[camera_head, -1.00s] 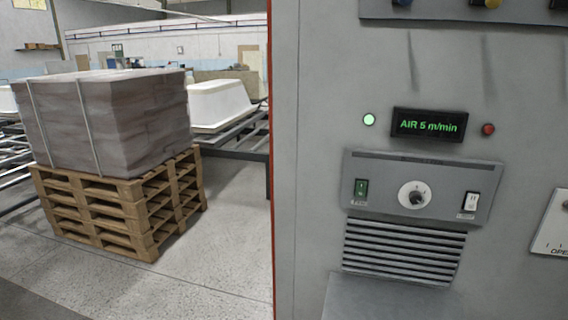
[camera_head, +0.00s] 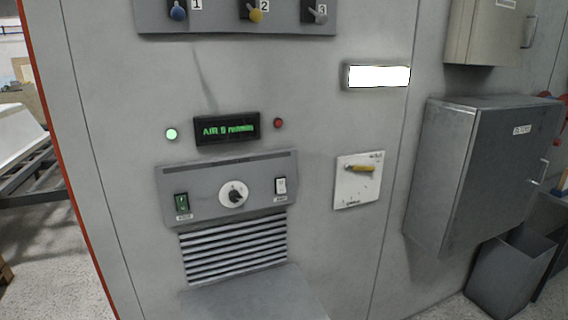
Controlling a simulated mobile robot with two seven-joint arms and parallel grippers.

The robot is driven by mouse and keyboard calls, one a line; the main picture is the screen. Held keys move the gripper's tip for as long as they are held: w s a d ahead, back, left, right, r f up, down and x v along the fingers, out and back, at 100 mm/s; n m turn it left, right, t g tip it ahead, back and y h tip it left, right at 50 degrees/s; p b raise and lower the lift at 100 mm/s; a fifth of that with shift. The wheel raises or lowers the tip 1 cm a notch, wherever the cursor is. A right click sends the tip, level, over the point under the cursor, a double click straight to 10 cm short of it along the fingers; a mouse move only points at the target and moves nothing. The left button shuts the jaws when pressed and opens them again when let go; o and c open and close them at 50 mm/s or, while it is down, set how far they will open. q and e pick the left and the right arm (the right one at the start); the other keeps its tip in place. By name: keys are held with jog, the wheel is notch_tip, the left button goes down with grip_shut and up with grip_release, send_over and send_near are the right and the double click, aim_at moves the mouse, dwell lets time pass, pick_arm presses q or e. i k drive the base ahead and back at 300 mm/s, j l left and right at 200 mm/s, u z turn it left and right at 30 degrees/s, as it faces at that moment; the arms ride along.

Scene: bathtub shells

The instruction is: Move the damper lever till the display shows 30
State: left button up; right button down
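The display (camera_head: 227,129) is a black panel with green letters on the grey cabinet. It starts with "AIR"; the number looks like 5 but is blurred now. A yellow-handled lever (camera_head: 360,169) sits on a white plate (camera_head: 357,193) to the right of the display. The lever lies nearly level, near the top of the plate. The plate's small lettering is too blurred to read. Neither of my grippers is in view.
A control panel with a round knob (camera_head: 233,195), green switch (camera_head: 182,204) and white switch (camera_head: 280,185) is below the display. Levers numbered 1, 2 and 3 are above. A grey wall box (camera_head: 447,170) and a bin (camera_head: 510,272) stand at right.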

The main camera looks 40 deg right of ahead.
aim_at(347, 167)
jog(key=z, duration=1.85)
